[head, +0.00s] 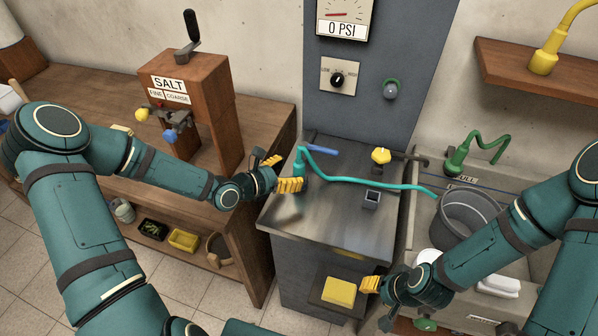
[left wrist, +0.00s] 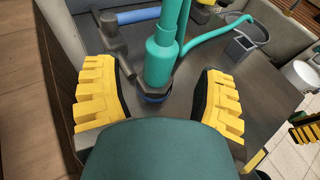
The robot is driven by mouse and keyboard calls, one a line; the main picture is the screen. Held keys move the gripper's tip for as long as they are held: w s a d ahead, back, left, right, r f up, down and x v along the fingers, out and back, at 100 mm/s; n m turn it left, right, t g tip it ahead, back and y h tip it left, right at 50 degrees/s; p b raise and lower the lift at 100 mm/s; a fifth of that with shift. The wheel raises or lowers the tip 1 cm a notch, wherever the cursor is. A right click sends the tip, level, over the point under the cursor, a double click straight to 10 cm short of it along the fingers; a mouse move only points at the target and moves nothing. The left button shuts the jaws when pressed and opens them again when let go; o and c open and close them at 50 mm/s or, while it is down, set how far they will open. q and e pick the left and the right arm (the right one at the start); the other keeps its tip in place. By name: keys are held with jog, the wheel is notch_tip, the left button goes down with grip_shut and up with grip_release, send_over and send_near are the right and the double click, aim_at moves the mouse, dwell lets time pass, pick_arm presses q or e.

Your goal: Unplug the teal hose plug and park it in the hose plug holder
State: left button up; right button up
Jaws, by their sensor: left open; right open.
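The teal hose plug (head: 300,164) stands upright at the left of the metal counter top (head: 305,228). In the left wrist view the plug (left wrist: 160,62) sits on a dark fitting with a blue ring at its foot. My left gripper (head: 281,174) is open, with its yellow fingers on either side of the plug and gaps still showing. The teal hose (head: 365,186) runs right from the plug. A small square grey cup (head: 371,200), apparently the hose plug holder, stands on the counter; it also shows in the left wrist view (left wrist: 240,45). My right gripper (head: 369,285) is open, low at the right.
A blue-handled lever (head: 322,150) is just behind the plug. A yellow knob (head: 381,156) stands at the counter's back. A grey bucket (head: 468,218) stands right. The counter front is clear.

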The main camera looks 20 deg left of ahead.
aim_at(294, 171)
pick_arm(q)
jog(key=shift+b+x, duration=0.3)
jog(key=shift+x, duration=1.65)
jog(key=shift+o, duration=0.2)
grip_shut()
